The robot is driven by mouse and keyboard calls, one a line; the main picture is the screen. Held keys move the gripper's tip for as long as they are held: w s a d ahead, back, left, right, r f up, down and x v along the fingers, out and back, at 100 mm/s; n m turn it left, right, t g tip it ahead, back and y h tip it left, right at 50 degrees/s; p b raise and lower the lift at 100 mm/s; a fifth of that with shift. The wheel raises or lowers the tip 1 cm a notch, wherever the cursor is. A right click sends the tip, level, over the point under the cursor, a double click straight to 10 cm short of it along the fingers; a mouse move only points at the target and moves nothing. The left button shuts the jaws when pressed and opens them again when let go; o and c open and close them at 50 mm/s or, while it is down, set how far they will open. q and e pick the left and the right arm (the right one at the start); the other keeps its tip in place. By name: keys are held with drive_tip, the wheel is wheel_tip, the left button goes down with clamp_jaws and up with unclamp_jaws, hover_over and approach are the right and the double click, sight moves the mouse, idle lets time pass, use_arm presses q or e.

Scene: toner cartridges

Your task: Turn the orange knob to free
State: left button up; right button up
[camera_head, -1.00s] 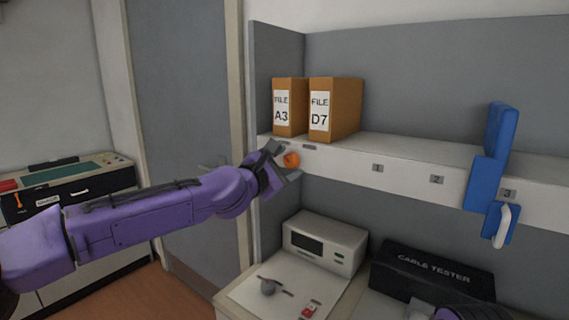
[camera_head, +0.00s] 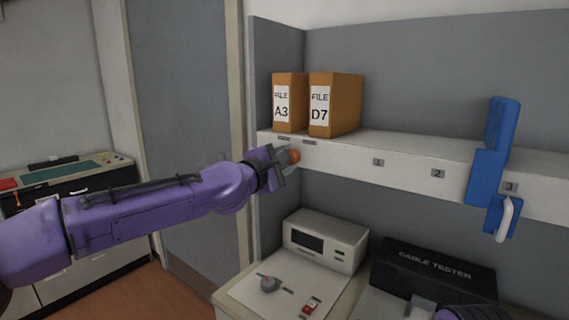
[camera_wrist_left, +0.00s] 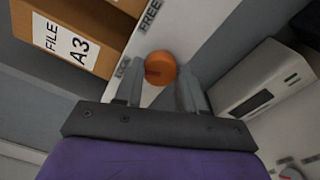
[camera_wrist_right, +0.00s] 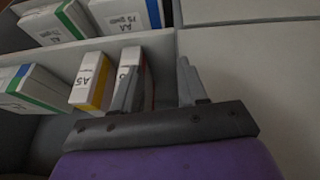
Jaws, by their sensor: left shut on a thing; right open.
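The orange knob (camera_head: 294,156) is on the front face of the white shelf, below the files. In the left wrist view the knob (camera_wrist_left: 160,66) is round with a darker reddish mark on its face. A FREE label (camera_wrist_left: 150,15) is on the shelf front, and a second small label (camera_wrist_left: 122,68) by the left finger is too small to read. My left gripper (camera_head: 287,160) is at the knob, and its fingers (camera_wrist_left: 161,92) are shut on it, one on each side. My right gripper (camera_wrist_right: 158,85) is open, with nothing seen between its fingers.
Files A3 (camera_head: 290,103) and D7 (camera_head: 335,105) stand on the shelf above the knob. A blue bracket-like thing with a white handle (camera_head: 503,220) is at the shelf's right. A white device (camera_head: 325,240) and a black cable tester (camera_head: 432,268) stand below.

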use_arm(q)
drive_tip(key=m+b, duration=0.4)
drive_tip(key=m, duration=0.9)
drive_tip(key=shift+h, duration=0.3)
drive_tip(key=shift+m, duration=0.5)
drive_tip(key=o, duration=1.1)
drive_tip(key=shift+c, duration=0.2)
drive_tip(key=b+v, duration=0.3)
drive_tip(key=v, duration=0.7)
drive_tip(key=shift+a+b, duration=0.2)
drive_tip(key=shift+b, duration=0.15)
drive_tip(key=shift+s, duration=0.15)
